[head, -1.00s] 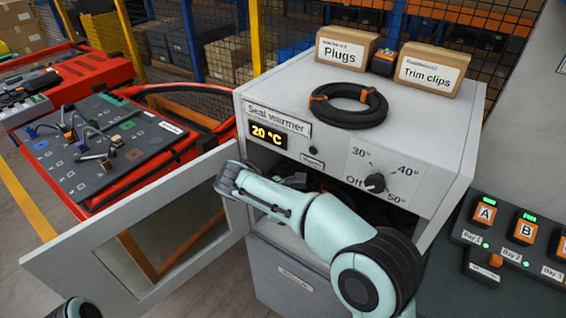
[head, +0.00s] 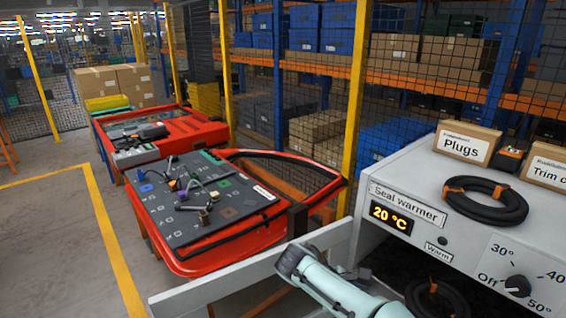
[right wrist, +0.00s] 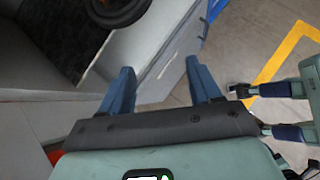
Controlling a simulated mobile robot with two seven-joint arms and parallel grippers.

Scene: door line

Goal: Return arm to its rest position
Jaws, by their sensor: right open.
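My right arm (head: 335,288) comes in from the bottom of the head view, in front of the seal warmer (head: 375,170) and its open door (head: 235,275). The right gripper's jaws are not clear there. In the right wrist view the right gripper (right wrist: 163,88) has its two blue fingers wide apart with nothing between them. Part of my left gripper (right wrist: 265,110) shows at the right edge of that view, its jaw state unclear. A black ring seal (head: 437,300) lies inside the warmer; it also shows in the wrist view (right wrist: 115,12).
A second black seal (head: 484,201) lies on the warmer top near the Plugs box (head: 466,144). A red car door with a grey panel (head: 205,200) stands left of the warmer. Open floor with a yellow line (head: 110,245) is at the far left.

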